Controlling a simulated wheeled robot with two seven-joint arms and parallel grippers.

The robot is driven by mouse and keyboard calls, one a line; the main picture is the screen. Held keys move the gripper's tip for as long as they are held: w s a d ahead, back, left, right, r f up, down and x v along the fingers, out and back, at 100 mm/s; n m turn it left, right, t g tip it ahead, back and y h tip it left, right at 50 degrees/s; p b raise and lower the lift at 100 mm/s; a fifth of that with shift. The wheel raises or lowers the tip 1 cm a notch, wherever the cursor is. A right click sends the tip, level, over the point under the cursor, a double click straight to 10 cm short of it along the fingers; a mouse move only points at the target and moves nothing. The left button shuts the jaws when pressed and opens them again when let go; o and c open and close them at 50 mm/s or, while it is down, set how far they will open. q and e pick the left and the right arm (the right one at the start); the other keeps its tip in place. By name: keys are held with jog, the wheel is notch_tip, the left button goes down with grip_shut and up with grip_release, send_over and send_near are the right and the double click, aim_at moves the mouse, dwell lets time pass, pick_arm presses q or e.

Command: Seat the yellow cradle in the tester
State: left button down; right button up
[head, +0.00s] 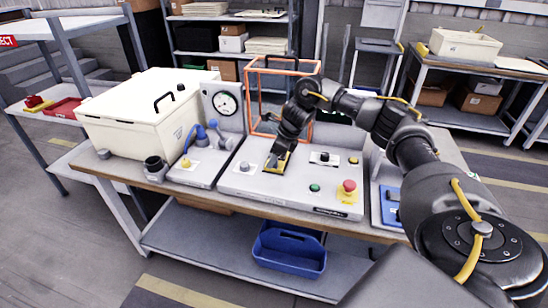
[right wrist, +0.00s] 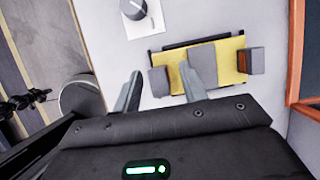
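The yellow cradle (head: 275,164) lies at the pale tester panel (head: 300,194), under my right gripper (head: 279,153), which hides part of it. In the right wrist view the cradle (right wrist: 231,68) is a yellow plate with grey blocks and an orange-brown-faced block, beside a dark edge in the panel. I cannot tell whether it is fully seated. My right gripper (right wrist: 160,69) is open, its fingers apart. One finger overlaps the cradle's left part; the other is over bare panel. Contact is unclear. My left gripper is not in view.
An orange-framed guard (head: 283,61) stands behind the cradle. A gauge stand (head: 224,104) and a cream box (head: 140,112) stand at left. A blue tote (head: 289,250) is below.

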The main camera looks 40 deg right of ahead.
jog(key=shift+f, duration=0.1)
jog(key=v, duration=0.5)
jog(key=shift+b, duration=0.35)
pick_arm(q)
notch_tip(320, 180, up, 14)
jog(key=p, duration=1.5)
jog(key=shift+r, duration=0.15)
pick_arm(e)
notch_tip(320, 180, up, 17)
jog(key=s+d, duration=0.1)
jog(key=shift+s+r, duration=0.25)
jog(key=shift+s, duration=0.15)
jog(key=shift+d, duration=0.1)
